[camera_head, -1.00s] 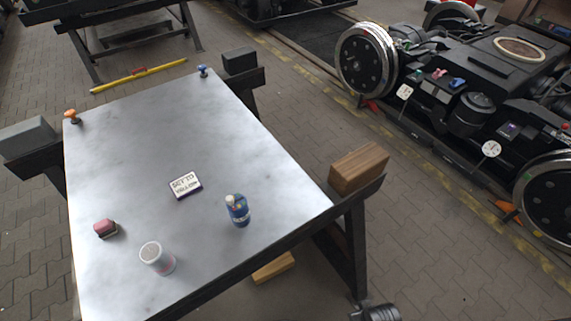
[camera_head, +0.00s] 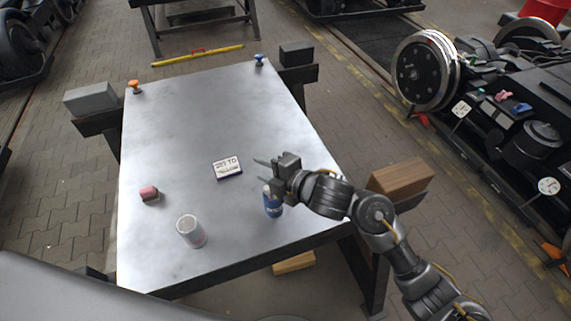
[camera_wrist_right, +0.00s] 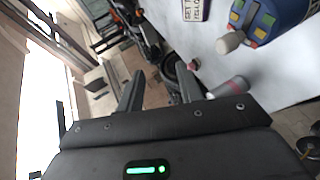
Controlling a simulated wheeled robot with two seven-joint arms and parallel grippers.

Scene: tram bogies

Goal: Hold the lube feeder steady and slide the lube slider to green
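The lube feeder, a blue bottle-like body (camera_head: 273,207), stands near the front right of the metal table. My right gripper partly covers its top in the head view. In the right wrist view the feeder (camera_wrist_right: 278,14) shows at top right, with a pale knob and yellow, green and red patches. The slider's position is not clear. My right gripper (camera_head: 260,170) is open and empty, just above and behind the feeder in the head view, apart from it. In the wrist view its fingers (camera_wrist_right: 160,82) have nothing between them. My left gripper is out of view.
On the table (camera_head: 190,120) are a card (camera_head: 227,167) seeming to read "SET TO YELLOW", a pink-topped block (camera_head: 149,193) and a pale cylinder (camera_head: 191,231). Orange (camera_head: 134,87) and blue (camera_head: 259,60) knobbed things stand at its far corners. A wooden block (camera_head: 401,178) is at right.

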